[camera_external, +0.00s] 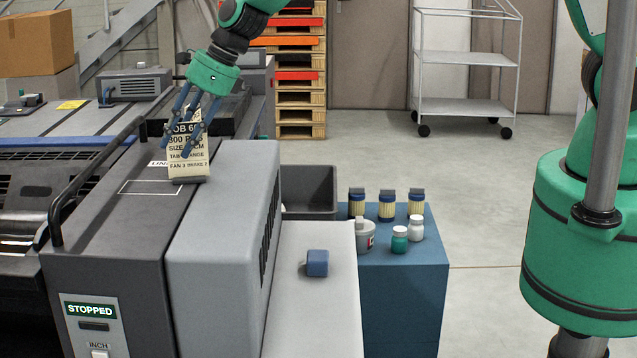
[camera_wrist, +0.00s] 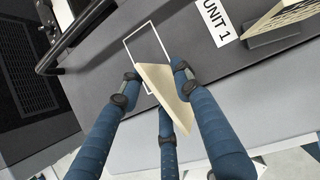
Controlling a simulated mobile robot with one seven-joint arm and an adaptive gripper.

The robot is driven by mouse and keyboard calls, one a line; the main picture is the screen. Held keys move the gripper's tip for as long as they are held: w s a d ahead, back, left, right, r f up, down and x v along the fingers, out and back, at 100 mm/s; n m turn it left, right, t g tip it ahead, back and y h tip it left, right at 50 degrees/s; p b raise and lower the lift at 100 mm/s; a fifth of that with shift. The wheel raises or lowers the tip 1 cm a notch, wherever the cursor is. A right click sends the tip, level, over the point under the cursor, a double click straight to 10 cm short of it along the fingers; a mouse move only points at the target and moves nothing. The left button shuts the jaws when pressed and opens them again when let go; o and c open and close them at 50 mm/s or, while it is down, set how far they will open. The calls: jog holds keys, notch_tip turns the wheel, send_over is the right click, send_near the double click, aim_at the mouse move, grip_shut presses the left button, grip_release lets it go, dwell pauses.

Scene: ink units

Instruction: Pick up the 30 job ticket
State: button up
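My gripper (camera_external: 182,136) has three blue fingers pointing down above the grey press unit. In the wrist view, my gripper (camera_wrist: 155,76) has its fingertips against a cream card (camera_wrist: 166,88), which tilts between them; its print is not readable there. In the external view the fingers partly cover the cards. A cream ticket (camera_external: 188,166) stands in a small dark holder on the unit, with print beginning "JOB 6". This ticket also shows at the upper right of the wrist view (camera_wrist: 285,22), apart from the fingers. I cannot read a 30 job number on either card.
The press unit (camera_external: 105,215) carries a "UNIT 1" label, a white outlined rectangle and a black handrail. A blue block (camera_external: 317,263) lies on the pale table. Several jars and bottles stand on the blue cabinet (camera_external: 405,285). A grey bin (camera_external: 310,190) is behind the table.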

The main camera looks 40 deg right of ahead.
jog(key=shift+x, duration=1.4)
grip_shut()
